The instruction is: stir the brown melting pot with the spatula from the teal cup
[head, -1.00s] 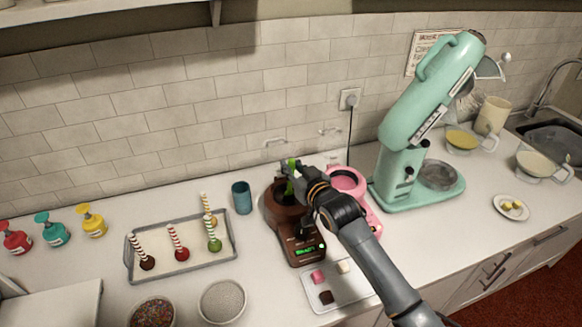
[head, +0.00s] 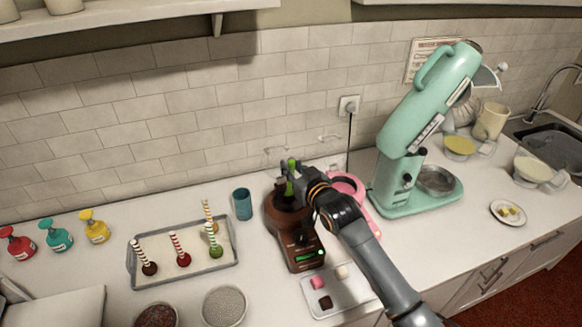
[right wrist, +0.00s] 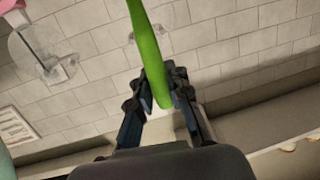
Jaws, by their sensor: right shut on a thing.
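The brown melting pot (head: 283,222) stands on the counter in the middle of the head view, with a small green-lit display on its front. My right gripper (head: 293,176) is above the pot, shut on the green spatula (head: 289,187). The spatula is roughly upright over the pot's dark opening; its lower end is hidden there. In the right wrist view the green handle (right wrist: 150,55) runs between the fingers (right wrist: 163,105). The teal cup (head: 242,204) stands upright to the left of the pot, with no spatula showing in it. My left gripper is not in view.
A pink melting pot (head: 347,188) stands close on the right, partly behind my arm. A tray (head: 313,298) of small cubes lies in front. A teal mixer (head: 410,150) stands farther right, a grey tray (head: 160,284) of decorated sticks to the left.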

